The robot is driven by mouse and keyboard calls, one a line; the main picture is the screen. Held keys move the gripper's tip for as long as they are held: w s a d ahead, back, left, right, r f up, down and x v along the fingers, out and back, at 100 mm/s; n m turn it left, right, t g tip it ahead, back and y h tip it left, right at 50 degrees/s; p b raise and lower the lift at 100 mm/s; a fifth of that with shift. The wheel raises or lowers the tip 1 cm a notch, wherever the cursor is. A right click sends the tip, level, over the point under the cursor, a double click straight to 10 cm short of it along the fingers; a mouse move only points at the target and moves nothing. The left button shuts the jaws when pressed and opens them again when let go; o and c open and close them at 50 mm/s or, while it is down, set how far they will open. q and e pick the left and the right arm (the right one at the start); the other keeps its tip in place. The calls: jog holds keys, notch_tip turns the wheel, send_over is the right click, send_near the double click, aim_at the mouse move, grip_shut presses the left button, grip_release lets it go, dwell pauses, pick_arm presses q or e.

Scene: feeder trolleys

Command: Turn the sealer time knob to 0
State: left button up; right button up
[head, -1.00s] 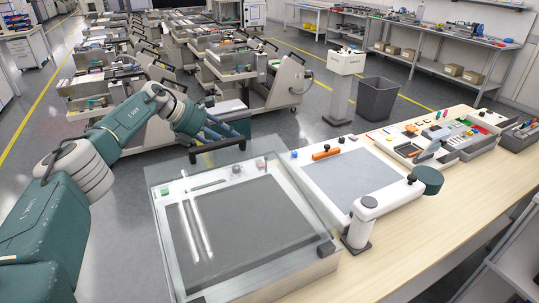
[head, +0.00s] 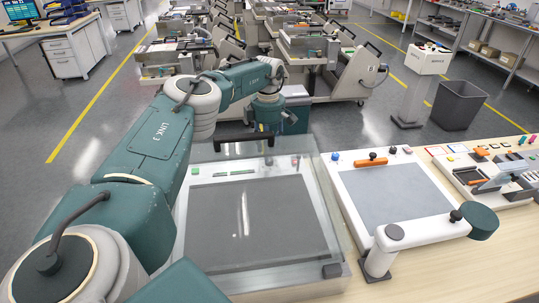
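The sealer (head: 345,292) looks to be the glass-lidded machine on the bench at the middle, with a dark grey bed (head: 255,225). A black bar handle (head: 243,137) stands at the back of its lid. Small controls sit along its back strip: a green button (head: 195,171), a grey knob (head: 268,161) and a red control (head: 295,161). The dial marks are too small to read, so the knob's setting cannot be told. My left gripper (head: 268,127) points down behind the lid's back edge, above and apart from the knob. Its fingers are mostly hidden. My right gripper is out of view.
A white panel with a grey mat (head: 385,195) lies to the right, with an orange handle (head: 372,161). A white swing arm (head: 425,230) with a dark green end spans its front. Parts trays (head: 495,190) stand at the far right. Trolleys (head: 345,75) stand behind.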

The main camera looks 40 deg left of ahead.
pick_arm(q)
jog(key=f, duration=0.2)
jog(key=shift+w+d+f, duration=0.1)
jog(key=shift+w+f, duration=0.1)
jog(key=shift+f, duration=0.1)
jog(key=shift+s+f, duration=0.1)
jog(key=shift+f, duration=0.4)
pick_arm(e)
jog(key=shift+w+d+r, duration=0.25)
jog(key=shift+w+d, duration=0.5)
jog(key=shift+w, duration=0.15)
pick_arm(q)
grip_shut()
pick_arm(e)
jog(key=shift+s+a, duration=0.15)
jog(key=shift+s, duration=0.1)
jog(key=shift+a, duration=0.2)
